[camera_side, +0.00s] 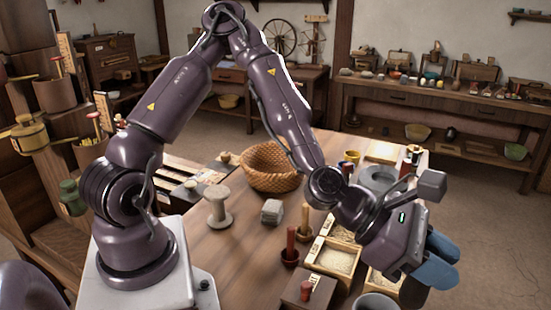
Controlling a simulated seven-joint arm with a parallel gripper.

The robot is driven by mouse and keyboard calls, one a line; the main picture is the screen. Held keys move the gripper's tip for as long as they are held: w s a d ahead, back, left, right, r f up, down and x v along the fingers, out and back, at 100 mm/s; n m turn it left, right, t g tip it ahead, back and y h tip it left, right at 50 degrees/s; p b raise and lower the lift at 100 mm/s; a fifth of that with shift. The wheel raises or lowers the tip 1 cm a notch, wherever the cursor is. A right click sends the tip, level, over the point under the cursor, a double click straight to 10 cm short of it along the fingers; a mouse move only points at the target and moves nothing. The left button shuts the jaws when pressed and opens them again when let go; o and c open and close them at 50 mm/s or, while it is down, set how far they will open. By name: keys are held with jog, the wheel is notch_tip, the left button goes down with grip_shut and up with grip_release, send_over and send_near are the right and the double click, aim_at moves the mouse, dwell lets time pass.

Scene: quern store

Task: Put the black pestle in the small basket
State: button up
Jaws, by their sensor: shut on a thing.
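My gripper (441,266), with blue fingers, is at the right, above the near right side of the table. It is shut on a dark thing (412,292), which shows just below and left of the fingers. This looks like the black pestle, but most of it is hidden by the fingers and hand. A woven brown basket (268,182) stands on the table left of the middle, partly behind my arm. It is well away from the gripper, and the part of its inside that shows looks empty.
A stone spool-shaped block (217,206) and a small grey block (272,211) stand near the basket. A red pestle (290,243), wooden boxes of grain (335,257) and a grey bowl (376,306) crowd the near side. A grey stone quern (378,179) sits behind my wrist.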

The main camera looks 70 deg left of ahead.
jog(key=w+a+f+n+t+y, duration=0.1)
jog(key=w+a+f+n+y, duration=0.1)
jog(key=a+n+y, duration=0.6)
jog(key=w+a+f+n+y, duration=0.1)
jog(key=w+a+n+y, duration=0.15)
jog(key=a, duration=1.05)
jog(key=w+a+f+n+t+y, duration=0.1)
jog(key=w+a+f+n+y, duration=0.15)
jog(key=a+n+y, duration=0.55)
jog(key=s+a+r+n+g+y, duration=0.25)
jog(key=s+a+n+g, duration=0.45)
jog(key=a, duration=0.5)
jog(key=s+a+r+n+g+y, duration=0.2)
jog(key=s+a+r+n+g, duration=0.2)
jog(key=s+a+g, duration=0.55)
jog(key=shift+n+t, duration=0.35)
jog(key=shift+t, duration=0.4)
jog(key=shift+w+a+f, duration=1.45)
jog(key=shift+a+f, duration=0.9)
jog(key=shift+f, duration=0.65)
jog(key=shift+w+a+f, duration=1.4)
jog(key=shift+a+f, duration=0.9)
jog(key=shift+f, duration=0.7)
jog(key=shift+w+a+f, duration=1.45)
jog(key=shift+a+f, duration=0.9)
jog(key=shift+f, duration=0.65)
